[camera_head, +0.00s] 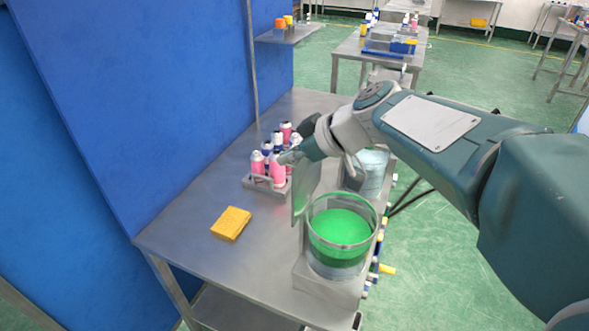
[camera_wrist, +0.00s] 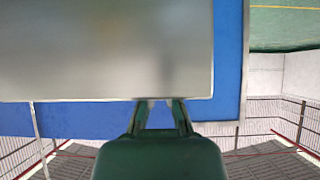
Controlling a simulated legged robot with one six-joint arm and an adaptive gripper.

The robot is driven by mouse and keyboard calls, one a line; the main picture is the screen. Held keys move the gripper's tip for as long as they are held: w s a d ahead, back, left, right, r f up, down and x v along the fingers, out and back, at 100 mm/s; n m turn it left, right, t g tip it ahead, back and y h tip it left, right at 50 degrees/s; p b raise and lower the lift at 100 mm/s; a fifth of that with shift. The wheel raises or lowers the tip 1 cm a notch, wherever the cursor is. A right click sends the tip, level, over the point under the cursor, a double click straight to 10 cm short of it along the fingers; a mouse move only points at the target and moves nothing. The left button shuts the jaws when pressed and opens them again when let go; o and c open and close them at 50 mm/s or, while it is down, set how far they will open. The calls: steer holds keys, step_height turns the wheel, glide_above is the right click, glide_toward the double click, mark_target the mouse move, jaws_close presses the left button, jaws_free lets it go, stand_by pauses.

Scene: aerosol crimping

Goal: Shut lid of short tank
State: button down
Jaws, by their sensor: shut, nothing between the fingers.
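A round glass tank (camera_head: 340,248) with bright green contents stands open at the front right of the steel table. It looks like the short tank. Its greenish see-through lid (camera_head: 303,194) stands up on edge at the tank's left rim. My gripper (camera_head: 288,158) is above the table, up and left of the lid, near the bottle rack. Its fingertips look apart from the lid, though the exact gap is hard to judge.
A second glass tank (camera_head: 370,172) with pale contents stands behind, partly hidden by my arm. A rack of pink and white bottles (camera_head: 268,165) and a yellow sponge-like block (camera_head: 231,223) are on the steel table (camera_head: 190,225). A blue wall panel (camera_head: 160,90) borders the left side.

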steer(key=shift+s+d+f, duration=0.2)
steer(key=shift+s+d, duration=0.15)
steer(key=shift+d, duration=0.55)
steer(key=shift+s+d+f, duration=0.25)
steer(key=shift+s+d, duration=0.05)
steer(key=shift+d, duration=0.55)
steer(key=shift+s+d+f, duration=0.2)
steer(key=shift+s+d, duration=0.15)
steer(key=shift+d, duration=0.55)
steer(key=shift+d+r, duration=0.1)
steer(key=shift+r, duration=0.2)
glide_toward(303, 174)
steer(key=shift+w+a+r, duration=0.15)
steer(key=shift+a+r, duration=0.05)
steer(key=shift+a, duration=0.3)
steer(key=shift+w+a+r, duration=0.15)
steer(key=shift+a+r, duration=0.1)
steer(key=shift+a, duration=0.25)
steer(key=s+d+f+m+t+h, duration=0.1)
steer(key=s+d+f+m+h, duration=0.3)
steer(key=s+d+f+m, duration=0.2)
steer(key=s+d+f+m+t+h, duration=0.1)
steer(key=s+d+f+m+h, duration=0.4)
steer(key=s+m, duration=0.3)
steer(key=shift+s+d+f, duration=0.45)
steer(key=shift+s+d, duration=0.1)
steer(key=shift+s, duration=0.35)
